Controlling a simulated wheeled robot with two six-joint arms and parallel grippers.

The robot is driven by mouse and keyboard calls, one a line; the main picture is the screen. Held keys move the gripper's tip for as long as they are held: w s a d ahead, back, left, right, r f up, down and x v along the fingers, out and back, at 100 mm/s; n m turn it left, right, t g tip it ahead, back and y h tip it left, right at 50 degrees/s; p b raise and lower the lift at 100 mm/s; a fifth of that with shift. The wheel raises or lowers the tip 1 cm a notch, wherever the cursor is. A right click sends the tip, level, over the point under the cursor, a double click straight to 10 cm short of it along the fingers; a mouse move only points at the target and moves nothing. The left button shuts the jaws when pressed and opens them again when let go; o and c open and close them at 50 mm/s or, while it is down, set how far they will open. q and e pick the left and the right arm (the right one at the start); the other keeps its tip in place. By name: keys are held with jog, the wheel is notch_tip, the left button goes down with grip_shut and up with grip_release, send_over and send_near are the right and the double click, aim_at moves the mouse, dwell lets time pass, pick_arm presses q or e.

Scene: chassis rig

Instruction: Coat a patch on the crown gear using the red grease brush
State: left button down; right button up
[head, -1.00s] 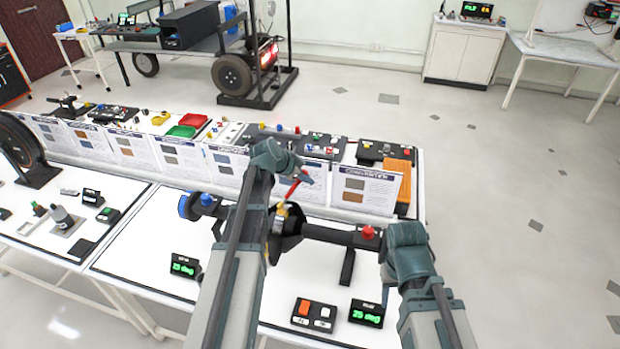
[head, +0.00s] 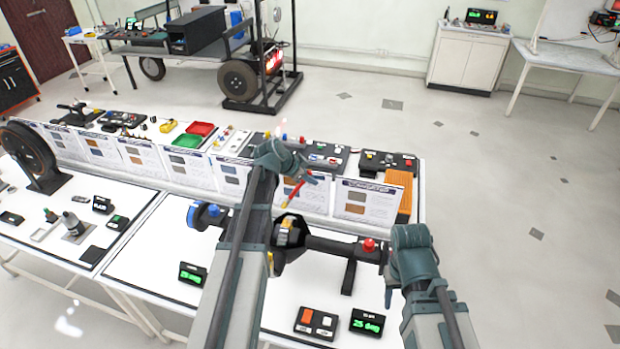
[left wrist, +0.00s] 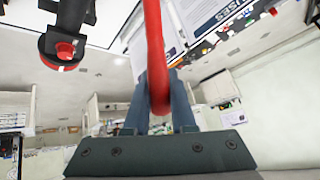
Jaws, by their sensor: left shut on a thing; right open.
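My left gripper (head: 303,178) is shut on the red grease brush (head: 291,194), above the middle of the axle. The brush slants down and left toward the dark round housing (head: 291,246). Its red handle (left wrist: 155,50) also runs between the fingers in the left wrist view. Yellowish parts show in the housing's opening; I take these to be the crown gear (head: 287,223), but teeth and any grease are too small to tell. The brush end looks just above the housing; contact cannot be told. My right gripper (head: 391,269) is open beside the axle's right end, its fingertips poorly visible.
A switch box (head: 316,322) and a green-lit display (head: 367,322) stand at the front. Upright cards (head: 367,201) line the back.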

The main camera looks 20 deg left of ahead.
pick_arm(q)
jog(key=shift+f, duration=0.1)
notch_tip(320, 180, up, 3)
jog(key=p, duration=0.3)
dwell(0.9)
jog(key=shift+s+a+f+b, duration=0.15)
jog(key=shift+f+b, duration=0.3)
jog(key=shift+b, duration=0.05)
jog(key=shift+s+a+f+b, duration=0.15)
jog(key=shift+f+b, duration=0.3)
jog(key=shift+b, duration=0.05)
jog(key=shift+r, duration=0.1)
jog(key=shift+d, duration=0.1)
